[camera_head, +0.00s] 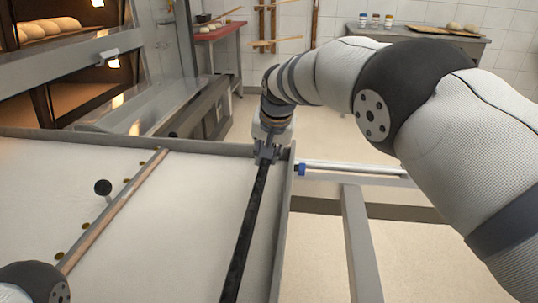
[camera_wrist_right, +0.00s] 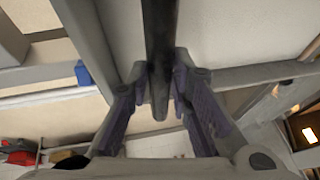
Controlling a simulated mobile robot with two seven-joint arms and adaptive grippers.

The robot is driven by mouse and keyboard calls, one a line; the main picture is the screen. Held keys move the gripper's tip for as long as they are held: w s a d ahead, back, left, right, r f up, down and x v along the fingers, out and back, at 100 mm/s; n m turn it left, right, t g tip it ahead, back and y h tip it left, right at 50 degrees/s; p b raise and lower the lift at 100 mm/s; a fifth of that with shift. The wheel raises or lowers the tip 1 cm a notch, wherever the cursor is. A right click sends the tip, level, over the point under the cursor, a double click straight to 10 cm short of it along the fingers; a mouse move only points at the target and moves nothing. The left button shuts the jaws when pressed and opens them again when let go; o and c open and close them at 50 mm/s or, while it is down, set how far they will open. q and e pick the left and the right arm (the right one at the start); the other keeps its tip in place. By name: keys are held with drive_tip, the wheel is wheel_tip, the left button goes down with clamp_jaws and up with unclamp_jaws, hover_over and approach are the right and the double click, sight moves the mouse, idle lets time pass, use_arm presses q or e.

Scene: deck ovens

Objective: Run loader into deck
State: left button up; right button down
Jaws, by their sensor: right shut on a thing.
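The loader (camera_head: 190,205) is a wide pale bed with a grey rim, filling the lower left of the head view. A black bar (camera_head: 245,235) runs lengthwise near its right edge; it also shows in the wrist view (camera_wrist_right: 159,40). My right gripper (camera_head: 266,156) is shut on the far end of this bar, by the loader's far right corner. In the wrist view the bar's tip sits between both fingers. The deck oven (camera_head: 40,70) stands at the far left, with lit chambers.
A brown rod (camera_head: 115,210) and black knob (camera_head: 103,187) lie along the loader's left part. Loaves (camera_head: 50,28) sit in the upper oven chamber. Grey rails (camera_head: 360,240) flank the loader's right.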

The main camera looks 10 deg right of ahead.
drive_tip(key=shift+a, duration=0.25)
drive_tip(key=c, duration=1.4)
unclamp_jaws()
drive_tip(key=shift+w+a, duration=0.1)
drive_tip(key=shift+c, duration=0.2)
drive_tip(key=shift+r, duration=0.15)
drive_tip(key=v, duration=1.1)
drive_tip(key=shift+s+r, duration=0.25)
